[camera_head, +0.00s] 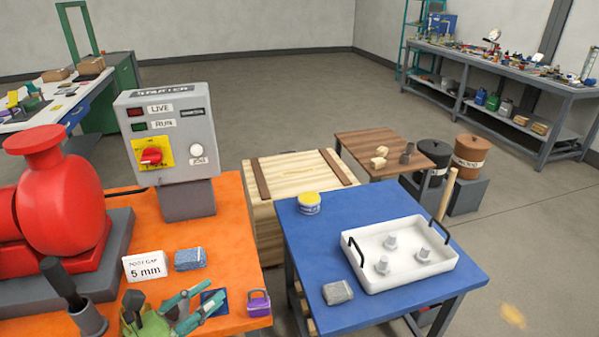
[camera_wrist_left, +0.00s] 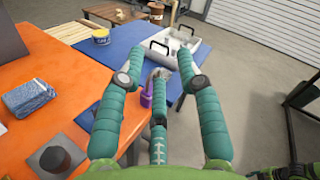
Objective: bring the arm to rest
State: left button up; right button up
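My left gripper (camera_head: 211,293) is low in the head view, over the front of the orange table (camera_head: 232,215). Its teal fingers are spread apart, with nothing between them. The left wrist view shows the same open fingers (camera_wrist_left: 160,62), pointing toward the blue table. A purple padlock-like item (camera_head: 258,304) is just beyond the fingertips, and it also shows between the fingers in the wrist view (camera_wrist_left: 146,97). I cannot tell whether the gripper touches the table.
A red pump (camera_head: 62,200), a grey switch box (camera_head: 168,135), a 5 mm sign (camera_head: 145,266) and a blue-grey block (camera_head: 190,259) crowd the orange table. The blue table (camera_head: 345,217) holds a white tray (camera_head: 385,280), a yellow-topped tin (camera_head: 309,203) and a grey block (camera_head: 337,292). Open floor lies right.

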pick_arm(q)
jog(key=s+a+f+n+y, duration=0.2)
jog(key=a+f+n+y, duration=0.4)
jog(key=n, duration=0.7)
jog(key=s+a+f+n+y, duration=0.15)
jog(key=f+n+y, duration=0.25)
jog(key=n+y, duration=0.55)
jog(key=s+d+f+n+g+h, duration=0.2)
jog(key=s+f+n+g, duration=0.35)
jog(key=s, duration=0.25)
jog(key=s+d+f+n+g+h, duration=0.25)
jog(key=s+f+n+g, duration=0.2)
jog(key=s+n, duration=0.25)
jog(key=s+f+g+y, duration=0.1)
jog(key=s+f, duration=0.2)
jog(key=f, duration=1.9)
jog(key=s+a+f+g, duration=0.1)
jog(key=s+a+f, duration=0.1)
jog(key=s+f, duration=1.1)
jog(key=shift+s+a+f+g, duration=0.2)
jog(key=shift+s+a+g, duration=0.15)
jog(key=shift+s, duration=0.8)
pick_arm(e)
jog(key=shift+s, duration=1.1)
